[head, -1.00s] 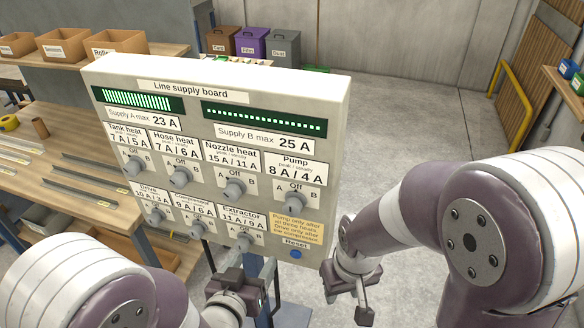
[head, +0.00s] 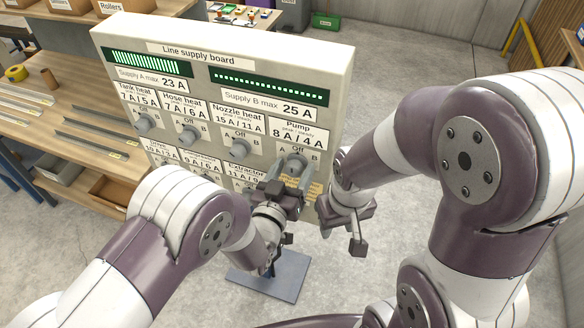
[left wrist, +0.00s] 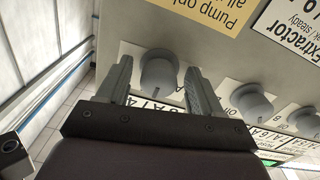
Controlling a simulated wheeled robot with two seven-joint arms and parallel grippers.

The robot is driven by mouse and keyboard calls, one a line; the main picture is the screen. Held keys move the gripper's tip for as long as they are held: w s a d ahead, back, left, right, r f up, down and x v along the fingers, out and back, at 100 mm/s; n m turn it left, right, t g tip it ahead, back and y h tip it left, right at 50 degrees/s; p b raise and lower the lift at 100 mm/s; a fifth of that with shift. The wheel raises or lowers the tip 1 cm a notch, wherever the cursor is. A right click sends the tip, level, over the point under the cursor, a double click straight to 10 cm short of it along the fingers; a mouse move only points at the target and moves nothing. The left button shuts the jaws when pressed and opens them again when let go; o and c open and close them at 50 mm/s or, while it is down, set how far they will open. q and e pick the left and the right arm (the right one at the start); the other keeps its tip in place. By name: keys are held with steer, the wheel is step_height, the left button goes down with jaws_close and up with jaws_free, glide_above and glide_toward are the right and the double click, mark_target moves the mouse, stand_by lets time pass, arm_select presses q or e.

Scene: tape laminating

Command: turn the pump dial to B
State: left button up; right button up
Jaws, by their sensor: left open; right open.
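The pump dial (head: 297,163) is a grey knob under the Pump label on the right side of the line supply board (head: 345,90). Its setting is hard to read with my gripper so close. My left gripper (head: 288,182) is open in front of the board, its fingertips at the pump dial. In the left wrist view the dial (left wrist: 158,73) sits between the two open fingers (left wrist: 157,85), with no clear grip on it. My right gripper (head: 357,235) is open and empty, beside the board's lower right edge.
Other grey dials, such as the nozzle heat dial (head: 239,148), stand left of the pump dial. A yellow note lies just below it, partly hidden by my left gripper. A wooden workbench (head: 70,105) stands behind on the left.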

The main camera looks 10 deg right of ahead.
arm_select(q)
steer(key=shift+d, duration=0.1)
steer(key=shift+c, duration=0.7)
steer(key=c, duration=0.7)
steer(key=shift+c, duration=0.2)
